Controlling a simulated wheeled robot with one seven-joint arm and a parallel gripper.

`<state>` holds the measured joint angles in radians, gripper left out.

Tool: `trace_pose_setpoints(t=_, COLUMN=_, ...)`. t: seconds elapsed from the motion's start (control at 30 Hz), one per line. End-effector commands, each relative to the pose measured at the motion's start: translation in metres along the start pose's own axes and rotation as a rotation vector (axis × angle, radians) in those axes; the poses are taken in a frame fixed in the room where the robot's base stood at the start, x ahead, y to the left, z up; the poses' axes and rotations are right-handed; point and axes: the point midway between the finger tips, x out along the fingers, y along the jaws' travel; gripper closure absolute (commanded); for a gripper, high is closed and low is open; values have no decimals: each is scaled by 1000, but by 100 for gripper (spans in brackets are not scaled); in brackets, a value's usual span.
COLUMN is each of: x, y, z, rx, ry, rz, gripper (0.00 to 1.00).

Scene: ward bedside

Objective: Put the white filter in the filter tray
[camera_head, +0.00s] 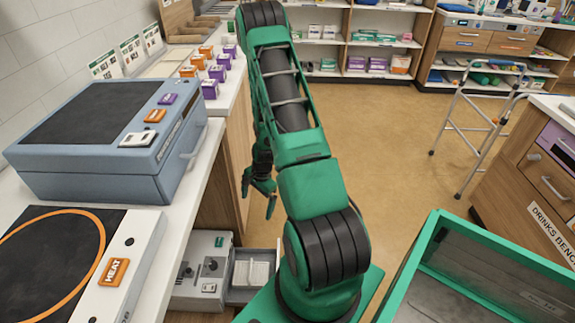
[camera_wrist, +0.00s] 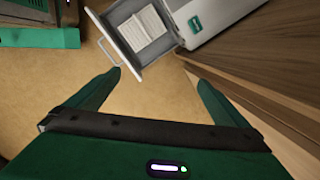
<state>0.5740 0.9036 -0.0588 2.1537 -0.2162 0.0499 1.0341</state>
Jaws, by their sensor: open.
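A white pleated filter (camera_head: 254,273) lies inside the pulled-out grey filter tray (camera_head: 239,296) of a low grey machine. In the wrist view the filter (camera_wrist: 142,30) sits within the walls of the tray (camera_wrist: 112,54), with floor showing around its handle. My gripper (camera_head: 259,197) hangs above and behind the machine in the head view, beside the counter's wooden side. In the wrist view my gripper (camera_wrist: 159,80) has its two fingers wide apart with nothing between them, and the tray lies beyond the fingertips. It is apart from the filter.
The grey machine (camera_head: 203,270) stands low beside the counter. A blue-grey case (camera_head: 95,150) and a heat plate (camera_head: 60,260) are on the counter, with small orange and purple boxes farther back. A walking frame (camera_head: 478,125) stands at the right; the floor between is clear.

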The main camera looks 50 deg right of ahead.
Motion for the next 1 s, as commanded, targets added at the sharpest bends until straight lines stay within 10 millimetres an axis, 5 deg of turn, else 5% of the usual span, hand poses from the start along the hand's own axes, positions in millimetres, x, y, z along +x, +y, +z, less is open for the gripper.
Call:
trace_pose_setpoints(t=0.1, x=-52, y=-6, z=4, rx=-114, ry=33, rz=17, gripper=0)
trace_pose_setpoints(t=0.47, x=-189, y=10, z=29, rx=-411, ry=99, rz=88, gripper=0)
trace_pose_setpoints(t=0.7, x=-269, y=41, z=55, rx=-584, ry=121, rz=127, gripper=0)
trace_pose_setpoints(t=1.0, x=-349, y=99, z=92, rx=-781, ry=117, rz=161, gripper=0)
